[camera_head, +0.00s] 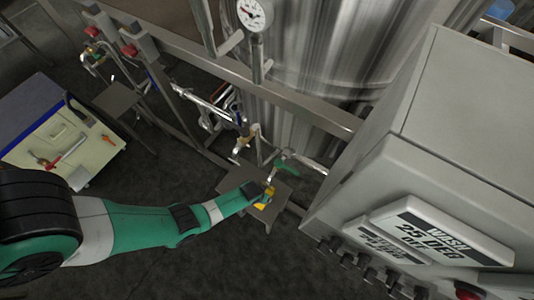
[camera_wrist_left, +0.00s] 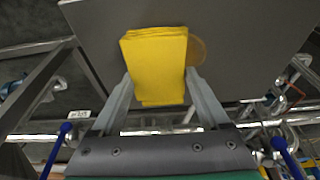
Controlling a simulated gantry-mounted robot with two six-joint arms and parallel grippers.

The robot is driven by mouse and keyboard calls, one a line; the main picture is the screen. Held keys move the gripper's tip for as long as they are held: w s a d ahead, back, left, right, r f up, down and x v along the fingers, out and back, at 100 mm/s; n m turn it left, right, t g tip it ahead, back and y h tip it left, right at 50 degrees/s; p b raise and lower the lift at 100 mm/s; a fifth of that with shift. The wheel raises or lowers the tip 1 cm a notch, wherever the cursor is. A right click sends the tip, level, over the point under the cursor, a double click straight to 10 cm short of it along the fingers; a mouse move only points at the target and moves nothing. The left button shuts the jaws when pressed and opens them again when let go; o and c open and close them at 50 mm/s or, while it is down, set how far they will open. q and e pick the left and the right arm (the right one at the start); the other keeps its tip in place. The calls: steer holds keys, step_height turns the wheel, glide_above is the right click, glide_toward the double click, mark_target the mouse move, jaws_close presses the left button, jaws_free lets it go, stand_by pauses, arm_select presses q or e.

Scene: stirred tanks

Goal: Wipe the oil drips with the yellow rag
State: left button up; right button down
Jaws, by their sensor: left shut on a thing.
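The yellow rag (camera_wrist_left: 155,62) is a folded flat pad in the left wrist view, held between the two fingers of my left gripper (camera_wrist_left: 160,92). In the head view the rag (camera_head: 268,196) shows as small yellow patches at the tip of my left gripper (camera_head: 265,192), over a small grey platform (camera_head: 233,178). In the left wrist view a round amber oil drip (camera_wrist_left: 197,52) lies on the grey platform surface (camera_wrist_left: 245,50), just right of the rag and partly hidden by it. Whether the rag touches the surface I cannot tell. My right gripper is not in view.
Pipes and valves (camera_head: 240,130) run behind the platform, in front of a tall steel tank (camera_head: 330,70). A grey control box (camera_head: 430,150) stands close on the right. A tool cart (camera_head: 65,150) is at the left. Dark floor lies around the platform.

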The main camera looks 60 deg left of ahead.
arm_select(q)
steer(key=a, duration=0.2)
steer(key=shift+a+r, duration=0.3)
steer(key=shift+a, duration=0.1)
steer(key=shift+s+d+f, duration=0.1)
steer(key=shift+s, duration=0.25)
steer(key=shift+s+a, duration=0.25)
steer(key=shift+a, duration=0.4)
steer(key=shift+s+a+f+p, duration=0.1)
steer(key=shift+s+a+p, duration=0.05)
steer(key=shift+s+a, duration=0.3)
steer(key=shift+s+a+f+p, duration=0.1)
steer(key=shift+s+a+p, duration=0.1)
steer(key=shift+a, duration=0.35)
steer(key=shift+r, duration=0.1)
step_height(320, 180, up, 6)
steer(key=p, duration=0.5)
steer(key=shift+p, duration=0.4)
